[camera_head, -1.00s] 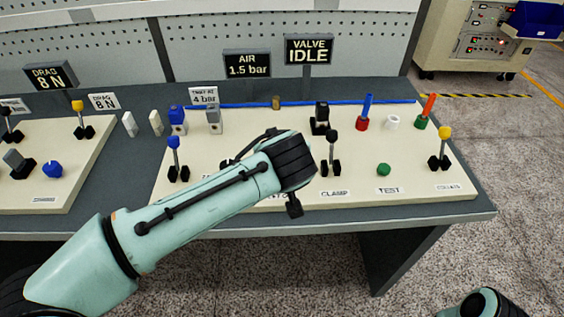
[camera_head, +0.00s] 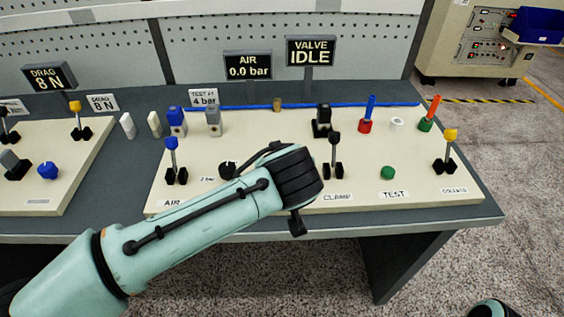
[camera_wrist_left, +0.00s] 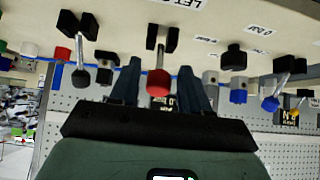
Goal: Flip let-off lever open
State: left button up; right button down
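The let-off lever (camera_wrist_left: 158,82) shows in the left wrist view as a red knob on a short stem from a black bracket, below a partly cut-off "LET-O" label (camera_wrist_left: 187,4). My left gripper (camera_wrist_left: 160,68) is open, with one dark finger on each side of the red knob. I cannot tell whether either finger touches it. In the head view my left wrist (camera_head: 297,178) covers the lever and the gripper fingers. The clamp lever (camera_head: 334,150), with a black knob, stands just right of my wrist. My right gripper is out of view.
A blue-knobbed AIR lever (camera_head: 171,155), a black knob (camera_head: 228,170), a green TEST button (camera_head: 387,173) and a yellow-knobbed lever (camera_head: 448,148) share the cream panel. Signs read AIR 0.0 bar (camera_head: 248,66) and VALVE IDLE (camera_head: 311,51). Blue and red pegs stand behind.

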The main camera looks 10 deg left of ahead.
pick_arm(q)
jog(key=shift+r, duration=0.3)
jog(key=shift+s+r, duration=0.2)
jog(key=shift+r, duration=0.05)
jog(key=p+v, duration=0.3)
jog(key=v, duration=0.9)
jog(key=shift+s, duration=0.35)
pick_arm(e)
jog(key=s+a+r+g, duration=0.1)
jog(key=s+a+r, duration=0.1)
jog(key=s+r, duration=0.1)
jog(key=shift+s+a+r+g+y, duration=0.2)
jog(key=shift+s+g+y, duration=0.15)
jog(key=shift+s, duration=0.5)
